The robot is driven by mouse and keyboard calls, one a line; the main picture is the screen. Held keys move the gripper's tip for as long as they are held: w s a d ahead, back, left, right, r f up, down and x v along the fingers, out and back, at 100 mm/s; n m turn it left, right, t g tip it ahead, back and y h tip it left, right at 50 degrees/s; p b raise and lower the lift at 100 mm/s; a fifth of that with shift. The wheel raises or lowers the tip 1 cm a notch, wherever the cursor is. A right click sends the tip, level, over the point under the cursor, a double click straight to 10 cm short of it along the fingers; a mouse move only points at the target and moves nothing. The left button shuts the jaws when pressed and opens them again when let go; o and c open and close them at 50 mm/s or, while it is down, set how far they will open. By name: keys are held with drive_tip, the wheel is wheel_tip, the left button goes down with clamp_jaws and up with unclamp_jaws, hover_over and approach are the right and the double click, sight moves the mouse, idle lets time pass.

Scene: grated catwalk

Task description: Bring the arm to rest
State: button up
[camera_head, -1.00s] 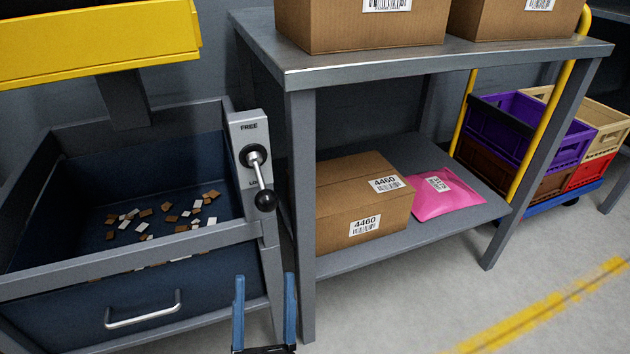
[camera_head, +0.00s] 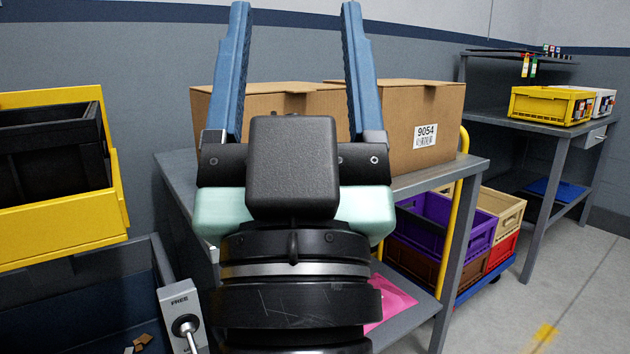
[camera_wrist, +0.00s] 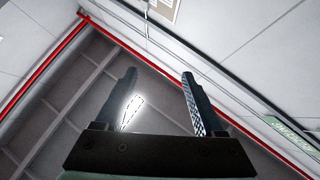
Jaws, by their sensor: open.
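My gripper (camera_head: 296,75) stands large in the middle of the head view, its two blue fingers pointing up and spread apart. Nothing is between the fingers. It is raised in front of the cardboard boxes (camera_head: 425,125) on the grey table and hides parts of them. In the wrist view my gripper (camera_wrist: 160,95) is also open and empty, with the ceiling and upper walls beyond it.
A grey table (camera_head: 455,175) bears the boxes. A yellow bin (camera_head: 60,225) stands at left, above a dark chest with a lever plate (camera_head: 180,305). Stacked crates (camera_head: 440,225) sit on a cart at right. Clear floor (camera_head: 580,290) lies at the lower right.

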wheel_tip(320, 180, up, 40)
drive_tip(key=s+d+h+p, duration=0.1)
drive_tip(key=s+p, duration=0.1)
drive_tip(key=p, duration=3.6)
drive_tip(key=shift+s+r, duration=0.1)
